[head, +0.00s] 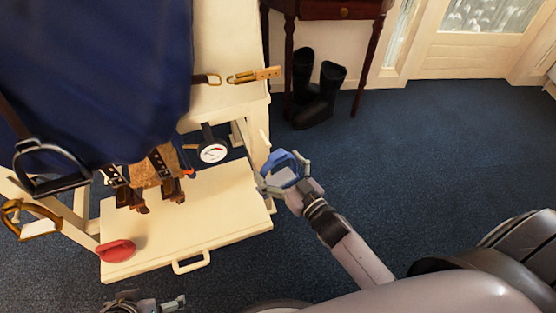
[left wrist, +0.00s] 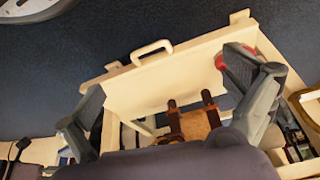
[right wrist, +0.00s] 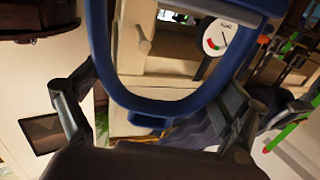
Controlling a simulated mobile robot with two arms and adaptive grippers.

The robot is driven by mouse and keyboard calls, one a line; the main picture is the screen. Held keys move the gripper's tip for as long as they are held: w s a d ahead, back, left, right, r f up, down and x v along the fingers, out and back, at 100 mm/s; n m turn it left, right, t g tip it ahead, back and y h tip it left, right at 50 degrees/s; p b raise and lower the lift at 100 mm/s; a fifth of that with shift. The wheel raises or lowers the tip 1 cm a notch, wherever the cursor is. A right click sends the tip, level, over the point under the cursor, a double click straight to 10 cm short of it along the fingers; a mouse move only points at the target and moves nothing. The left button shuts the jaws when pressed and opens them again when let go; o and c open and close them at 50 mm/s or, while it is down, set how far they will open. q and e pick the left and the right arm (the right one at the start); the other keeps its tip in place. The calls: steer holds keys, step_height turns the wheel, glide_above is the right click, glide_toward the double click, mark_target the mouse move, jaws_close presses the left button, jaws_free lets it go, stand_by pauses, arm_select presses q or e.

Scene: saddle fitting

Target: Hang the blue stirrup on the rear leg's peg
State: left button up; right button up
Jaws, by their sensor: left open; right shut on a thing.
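The blue stirrup (head: 284,163) is held in my right gripper (head: 285,180), just right of the cream stand (head: 230,103). In the right wrist view the stirrup (right wrist: 182,108) shows as a large blue loop across the shut right gripper (right wrist: 150,120). A cream peg (right wrist: 143,38) with a rounded end shows through the loop on a cream leg, apart from the blue rim. In the head view a cream peg (head: 264,142) appears close to the stirrup's upper left. My left gripper (head: 150,303) is open and empty at the bottom edge.
A round gauge (head: 213,153) hangs at the stand. A black stirrup (head: 50,165) and a brass stirrup (head: 38,228) are at left. Black boots (head: 318,95) stand beyond. Carpet at right is clear.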

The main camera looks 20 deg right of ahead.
mark_target(266, 140)
steer(key=shift+w, duration=0.1)
steer(key=shift+w+f+b, duration=0.15)
steer(key=shift+w+b, duration=0.5)
steer(key=shift+w, duration=0.45)
steer(key=shift+w+f+b, duration=0.2)
steer(key=shift+w+b, duration=1.1)
steer(key=shift+w, duration=1.45)
steer(key=shift+w+b, duration=0.35)
steer(key=shift+w, duration=0.25)
steer(key=shift+w+f, duration=0.1)
steer(key=shift+w, duration=0.2)
steer(key=shift+w+f+b, duration=0.4)
steer(key=shift+w+b, duration=0.05)
steer(key=shift+b, duration=0.05)
arm_select(q)
steer(key=w+d+r+t+h, duration=0.1)
steer(key=w+d+r+t, duration=0.1)
steer(key=w, duration=0.4)
steer(key=w+d+r+t+h, duration=0.1)
steer(key=w+d+r+t, duration=0.1)
steer(key=w+r+t, duration=0.3)
steer(key=shift+w+d+m+t, duration=0.2)
steer(key=shift+w+m+t, duration=0.1)
steer(key=shift+w+t, duration=0.4)
arm_select(e)
steer(key=shift+w+f, duration=0.15)
steer(key=shift+f, duration=0.15)
